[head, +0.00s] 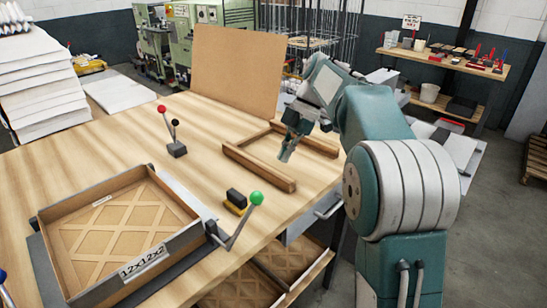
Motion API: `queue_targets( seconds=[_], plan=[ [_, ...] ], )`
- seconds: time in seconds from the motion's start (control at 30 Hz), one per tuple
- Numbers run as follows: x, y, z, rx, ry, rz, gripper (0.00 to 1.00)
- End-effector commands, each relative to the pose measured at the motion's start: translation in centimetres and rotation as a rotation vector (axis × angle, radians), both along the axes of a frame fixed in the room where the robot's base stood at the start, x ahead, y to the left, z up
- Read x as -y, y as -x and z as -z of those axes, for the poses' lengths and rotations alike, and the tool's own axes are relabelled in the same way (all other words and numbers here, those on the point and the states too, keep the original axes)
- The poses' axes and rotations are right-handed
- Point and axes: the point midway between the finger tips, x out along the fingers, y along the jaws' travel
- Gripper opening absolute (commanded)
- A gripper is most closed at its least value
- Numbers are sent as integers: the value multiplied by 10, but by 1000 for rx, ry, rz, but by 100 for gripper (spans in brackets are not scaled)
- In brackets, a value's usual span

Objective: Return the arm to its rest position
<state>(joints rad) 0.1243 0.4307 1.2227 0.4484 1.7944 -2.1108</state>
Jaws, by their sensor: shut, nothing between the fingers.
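My gripper (288,150) is shut and empty. It points down over the table, above or near a wooden frame (262,167) on the right half of the tabletop. I cannot tell its exact height over the frame. My arm reaches in from the right side of the head view, bent at the elbow, and hides part of the table's right edge.
A box marked 12x12x2 (147,262) sits at the table's front left. A green-knob lever (256,198) and a red-knob lever (161,109) stand up from the wooden table (110,150). A brown board (236,68) stands upright behind. Shelves (452,60) are at the back right.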

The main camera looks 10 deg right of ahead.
Motion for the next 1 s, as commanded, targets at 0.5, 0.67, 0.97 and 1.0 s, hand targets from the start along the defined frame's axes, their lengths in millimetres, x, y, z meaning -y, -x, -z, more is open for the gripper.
queue_targets(
  seconds=[0.5,0.67,0.97,1.0],
  plan=[
    [-7,49,-17,-32,164,355,0],
    [-4,88,-19,-43,256,660,0],
    [1,165,-5,-25,315,1229,0],
    [3,175,-1,-22,309,1303,0]
  ],
)
